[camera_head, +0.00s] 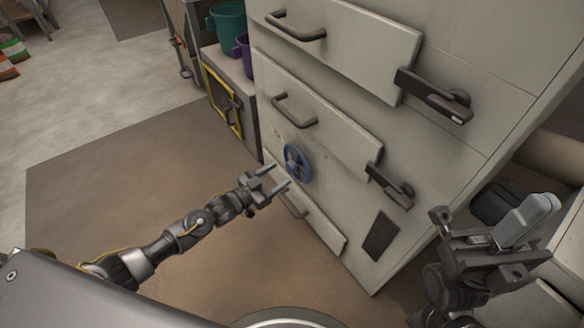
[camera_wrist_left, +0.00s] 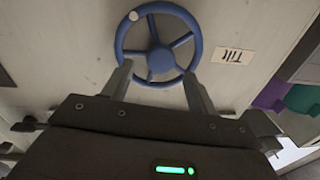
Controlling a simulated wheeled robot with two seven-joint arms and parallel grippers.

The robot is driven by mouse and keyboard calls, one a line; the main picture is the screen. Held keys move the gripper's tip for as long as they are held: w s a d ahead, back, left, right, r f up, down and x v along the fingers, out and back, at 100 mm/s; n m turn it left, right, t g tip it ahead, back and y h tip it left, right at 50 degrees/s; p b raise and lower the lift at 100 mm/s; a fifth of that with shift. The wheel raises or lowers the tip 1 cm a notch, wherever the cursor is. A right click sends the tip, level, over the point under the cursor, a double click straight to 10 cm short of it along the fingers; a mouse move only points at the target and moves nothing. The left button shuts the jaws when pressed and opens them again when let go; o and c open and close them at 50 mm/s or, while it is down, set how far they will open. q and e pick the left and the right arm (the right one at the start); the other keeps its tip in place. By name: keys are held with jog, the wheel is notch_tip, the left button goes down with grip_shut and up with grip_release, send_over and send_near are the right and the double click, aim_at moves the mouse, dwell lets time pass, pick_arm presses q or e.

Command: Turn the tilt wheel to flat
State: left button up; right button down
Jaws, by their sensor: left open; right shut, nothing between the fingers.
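The blue tilt wheel (camera_head: 297,162) is mounted on the pale machine front in the head view. In the left wrist view the wheel (camera_wrist_left: 161,56) shows its spokes, hub and a pale knob (camera_wrist_left: 133,16) on the upper left of its rim. A label reading "Tilt" (camera_wrist_left: 233,56), upside down, is beside it. My left gripper (camera_head: 281,176) is open and empty, just in front of the wheel. Its fingertips overlap the wheel's near rim in the wrist view; I cannot tell whether they touch. My right gripper (camera_head: 490,245) is shut and empty, at the lower right, away from the wheel.
The machine front (camera_head: 340,190) has several panels with dark handles (camera_head: 295,108) and latches (camera_head: 390,186) around the wheel. Green (camera_head: 228,25) and purple (camera_head: 245,52) bins stand at the back. A yellow-framed box (camera_head: 223,98) is left of the machine. The brown floor mat (camera_head: 110,190) is clear.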

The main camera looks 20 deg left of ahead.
aim_at(288, 169)
pick_arm(q)
jog(key=b+x, duration=0.2)
jog(key=x, duration=0.4)
jog(key=shift+w+d, duration=0.15)
jog(key=shift+w, duration=0.05)
grip_shut()
